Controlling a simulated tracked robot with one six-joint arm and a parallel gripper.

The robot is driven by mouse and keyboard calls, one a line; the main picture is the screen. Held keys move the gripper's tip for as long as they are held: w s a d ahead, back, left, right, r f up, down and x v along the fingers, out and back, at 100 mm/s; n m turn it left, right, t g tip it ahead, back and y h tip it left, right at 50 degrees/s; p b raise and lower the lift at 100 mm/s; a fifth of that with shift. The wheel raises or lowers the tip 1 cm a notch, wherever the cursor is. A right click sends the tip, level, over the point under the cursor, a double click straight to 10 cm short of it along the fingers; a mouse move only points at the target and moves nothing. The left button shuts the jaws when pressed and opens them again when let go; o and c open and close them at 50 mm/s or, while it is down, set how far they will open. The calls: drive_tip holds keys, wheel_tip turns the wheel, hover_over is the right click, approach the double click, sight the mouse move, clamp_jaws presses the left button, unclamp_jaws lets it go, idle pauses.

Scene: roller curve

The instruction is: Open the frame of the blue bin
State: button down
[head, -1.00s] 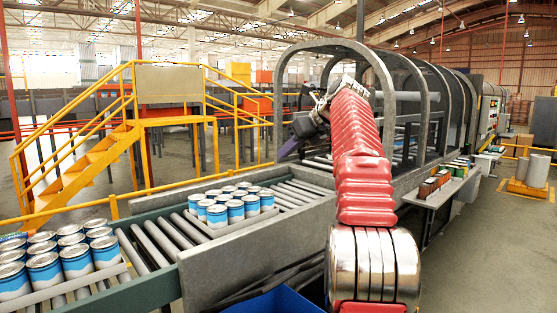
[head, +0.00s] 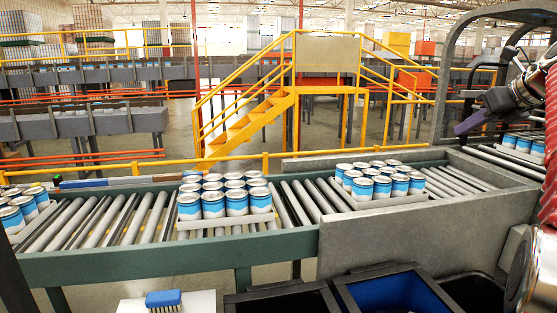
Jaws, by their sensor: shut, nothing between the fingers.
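The blue bin (head: 395,291) stands at the bottom of the head view, in front of the conveyor's grey side panel. Its inside is blue and a dark frame (head: 372,273) runs around its top. The frame's near side and the bin's lower part are cut off by the picture edge. Whether the frame is latched cannot be told. My gripper (head: 465,125) is at the upper right, shut and empty, above the rollers and well away from the bin. My red-sleeved arm runs down the right edge.
Dark bins stand left (head: 283,301) and right (head: 475,293) of the blue bin. A blue brush (head: 163,299) lies on a white surface at lower left. Trays of blue-and-white cans (head: 225,200) sit on the roller conveyor (head: 100,222). A grey arched guard (head: 447,75) stands near my gripper.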

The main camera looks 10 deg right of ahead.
drive_tip(key=d+f+n+g+h, duration=0.1)
drive_tip(key=d+f+n, duration=0.3)
drive_tip(key=f+n, duration=0.45)
drive_tip(key=s+a+f+n+g, duration=0.2)
drive_tip(key=s+a+f+n, duration=0.1)
drive_tip(key=a+f+n, duration=0.35)
drive_tip(key=s+a+f+n, duration=0.6)
drive_tip(key=s+a, duration=0.3)
drive_tip(key=a, duration=0.3)
drive_tip(key=s+a+f+n+g, duration=0.1)
drive_tip(key=s+a+f+n, duration=0.5)
drive_tip(key=s+a, duration=0.3)
drive_tip(key=s+a+f+n, duration=0.6)
drive_tip(key=s+a, duration=0.3)
drive_tip(key=a, duration=0.6)
drive_tip(key=shift+s+n+g, duration=0.25)
drive_tip(key=shift+n+g, duration=0.05)
drive_tip(key=shift+n, duration=0.4)
drive_tip(key=c, duration=2.5)
unclamp_jaws()
drive_tip(key=shift+f, duration=0.1)
